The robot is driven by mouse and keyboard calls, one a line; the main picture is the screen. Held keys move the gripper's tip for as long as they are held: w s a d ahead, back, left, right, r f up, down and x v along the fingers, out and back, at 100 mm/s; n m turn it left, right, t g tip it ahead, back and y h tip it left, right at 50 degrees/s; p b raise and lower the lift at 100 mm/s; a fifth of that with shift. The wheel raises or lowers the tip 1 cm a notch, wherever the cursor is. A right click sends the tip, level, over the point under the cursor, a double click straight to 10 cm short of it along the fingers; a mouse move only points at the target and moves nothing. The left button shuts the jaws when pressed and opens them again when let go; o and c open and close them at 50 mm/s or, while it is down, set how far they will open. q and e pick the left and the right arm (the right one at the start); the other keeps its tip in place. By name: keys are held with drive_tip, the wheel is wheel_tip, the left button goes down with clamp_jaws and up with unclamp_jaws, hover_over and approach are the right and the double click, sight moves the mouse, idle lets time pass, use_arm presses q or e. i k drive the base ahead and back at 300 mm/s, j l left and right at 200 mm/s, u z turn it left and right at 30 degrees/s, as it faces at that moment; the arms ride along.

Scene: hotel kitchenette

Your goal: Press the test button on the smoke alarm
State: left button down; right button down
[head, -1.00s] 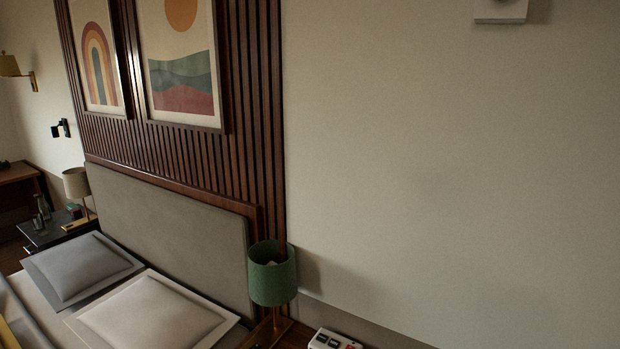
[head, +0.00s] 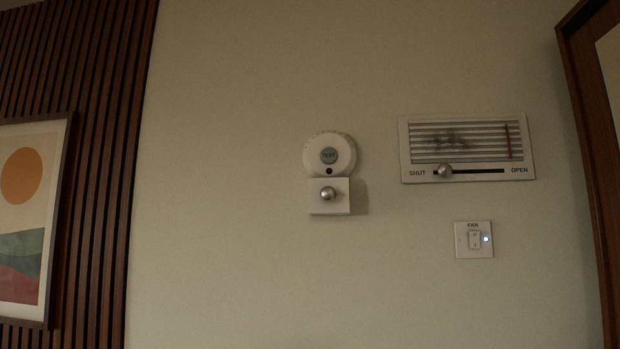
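The smoke alarm (head: 313,146) is a round white unit on the wall, near the middle of the head view. Its grey round test button (head: 329,156), marked TEST, faces me on its front. A small dark dot sits just below the button. A white box (head: 340,201) with a silver knob (head: 328,194) is directly under the alarm and appears to touch its lower edge. Neither of my grippers is in view.
Right of the alarm is a vent (head: 467,148) with a slider knob between SHUT and OPEN. A wooden frame (head: 590,150) borders the right; a slatted panel (head: 100,150) and picture (head: 32,220) are left.

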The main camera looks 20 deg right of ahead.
sight(328, 156)
drive_tip(key=i, duration=0.45)
drive_tip(key=z, duration=2.1)
